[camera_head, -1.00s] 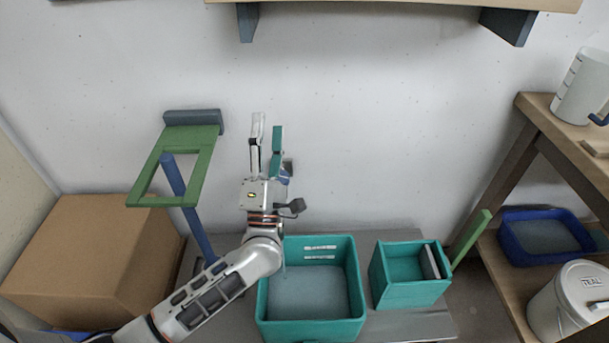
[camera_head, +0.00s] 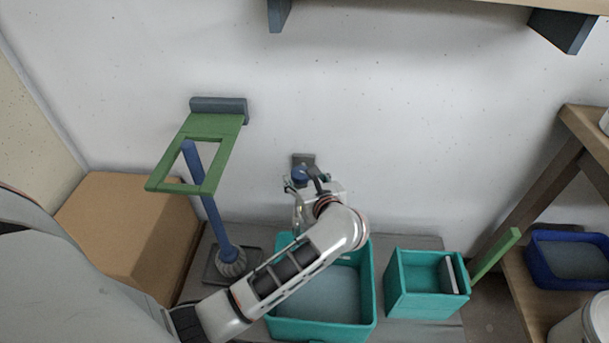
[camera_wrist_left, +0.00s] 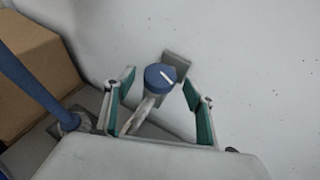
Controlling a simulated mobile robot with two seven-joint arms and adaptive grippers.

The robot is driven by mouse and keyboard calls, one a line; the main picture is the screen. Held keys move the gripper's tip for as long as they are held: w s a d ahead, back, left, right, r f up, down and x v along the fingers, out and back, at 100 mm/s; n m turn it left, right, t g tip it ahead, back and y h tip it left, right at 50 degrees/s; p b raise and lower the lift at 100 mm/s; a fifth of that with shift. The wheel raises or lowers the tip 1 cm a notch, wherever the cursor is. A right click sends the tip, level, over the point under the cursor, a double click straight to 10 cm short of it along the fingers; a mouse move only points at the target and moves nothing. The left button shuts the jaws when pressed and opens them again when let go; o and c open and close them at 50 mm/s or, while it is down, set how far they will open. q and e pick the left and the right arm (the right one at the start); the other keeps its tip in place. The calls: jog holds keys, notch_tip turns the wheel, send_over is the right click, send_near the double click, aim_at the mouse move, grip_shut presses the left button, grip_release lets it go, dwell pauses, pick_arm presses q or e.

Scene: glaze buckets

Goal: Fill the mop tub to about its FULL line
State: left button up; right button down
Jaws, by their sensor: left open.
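The teal mop tub (camera_head: 370,290) stands on the grey low platform, with grey liquid inside, partly hidden by my left arm. A tap with a blue round knob (camera_head: 300,175) is on the wall above the tub. In the left wrist view the knob (camera_wrist_left: 160,76) bears a white mark and lies between the fingers. My left gripper (camera_wrist_left: 158,98) is open, with teal-padded fingers on either side of the knob, apparently apart from it. In the head view the left gripper (camera_head: 308,192) is at the tap, its fingers largely hidden. My right gripper is not in view.
A smaller teal box (camera_head: 425,300) stands right of the tub. A green wall frame (camera_head: 228,150) holds a blue-handled mop (camera_head: 214,220) at left, near a cardboard box (camera_head: 130,225). A blue tub (camera_head: 568,258) sits on the right shelf.

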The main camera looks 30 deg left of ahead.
pick_arm(q)
jog(key=shift+x, duration=0.95)
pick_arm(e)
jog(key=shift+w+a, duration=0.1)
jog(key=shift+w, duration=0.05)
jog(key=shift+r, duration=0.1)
pick_arm(q)
jog(key=c, duration=1.1)
